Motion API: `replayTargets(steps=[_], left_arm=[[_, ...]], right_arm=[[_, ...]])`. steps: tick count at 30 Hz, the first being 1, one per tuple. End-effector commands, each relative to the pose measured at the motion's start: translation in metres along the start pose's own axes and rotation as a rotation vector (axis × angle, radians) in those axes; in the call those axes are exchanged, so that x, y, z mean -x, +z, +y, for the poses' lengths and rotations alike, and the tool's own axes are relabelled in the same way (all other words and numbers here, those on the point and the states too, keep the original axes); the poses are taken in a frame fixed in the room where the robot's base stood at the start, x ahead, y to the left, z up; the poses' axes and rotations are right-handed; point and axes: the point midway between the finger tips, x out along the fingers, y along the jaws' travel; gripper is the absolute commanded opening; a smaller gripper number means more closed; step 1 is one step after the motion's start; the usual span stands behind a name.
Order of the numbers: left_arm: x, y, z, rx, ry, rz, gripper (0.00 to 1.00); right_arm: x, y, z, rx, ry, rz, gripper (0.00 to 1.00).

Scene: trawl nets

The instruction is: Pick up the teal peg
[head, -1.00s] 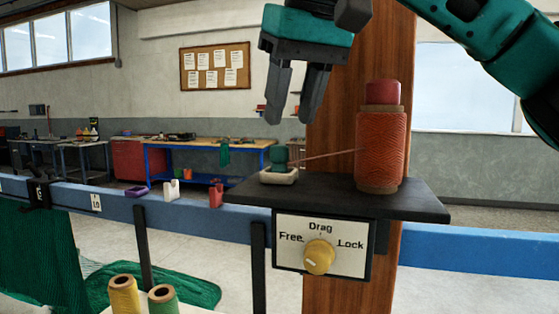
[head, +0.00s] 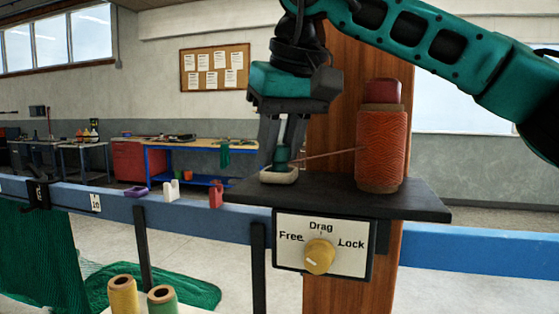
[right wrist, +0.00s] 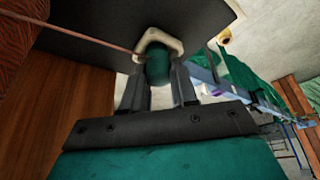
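The teal peg (head: 282,154) stands upright in a small cream holder (head: 279,176) on the left end of a dark shelf (head: 335,197). A thin reddish line runs from the peg to the orange twine spool (head: 381,150). My right gripper (head: 280,162) points down over the peg, open, one finger on each side of it. The right wrist view shows the peg (right wrist: 158,68) between the open fingers (right wrist: 160,88), with the cream holder (right wrist: 160,42) beyond. Whether a finger touches the peg is hard to tell. My left gripper is out of view.
The spool, with a red top (head: 382,91), stands on the shelf right of my gripper, before a wooden post (head: 335,290). A Drag panel with a yellow knob (head: 319,257) hangs below. A blue rail (head: 470,255) carries small clips at left. Yellow and green cones stand lower left.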

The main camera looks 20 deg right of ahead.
Motion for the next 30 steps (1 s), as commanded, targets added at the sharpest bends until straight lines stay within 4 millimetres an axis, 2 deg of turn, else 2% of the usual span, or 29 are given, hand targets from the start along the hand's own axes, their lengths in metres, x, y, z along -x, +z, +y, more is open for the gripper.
replayTargets(steps=[1, 8, 17, 22, 30], left_arm=[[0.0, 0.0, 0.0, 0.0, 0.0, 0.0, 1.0], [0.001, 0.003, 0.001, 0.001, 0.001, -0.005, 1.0], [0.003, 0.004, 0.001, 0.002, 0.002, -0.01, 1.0], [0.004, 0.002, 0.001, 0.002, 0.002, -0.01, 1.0], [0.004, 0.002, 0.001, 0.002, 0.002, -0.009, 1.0]], right_arm=[[0.0, 0.0, 0.0, 0.0, 0.0, 0.0, 0.21], [0.0, 0.0, 0.0, 0.0, 0.0, 0.0, 0.0], [0.003, -0.001, 0.0, 0.0, 0.0, 0.001, 0.0], [0.017, -0.008, -0.001, 0.001, 0.0, 0.002, 0.0], [0.06, -0.026, -0.001, -0.001, 0.0, 0.002, 0.0]])
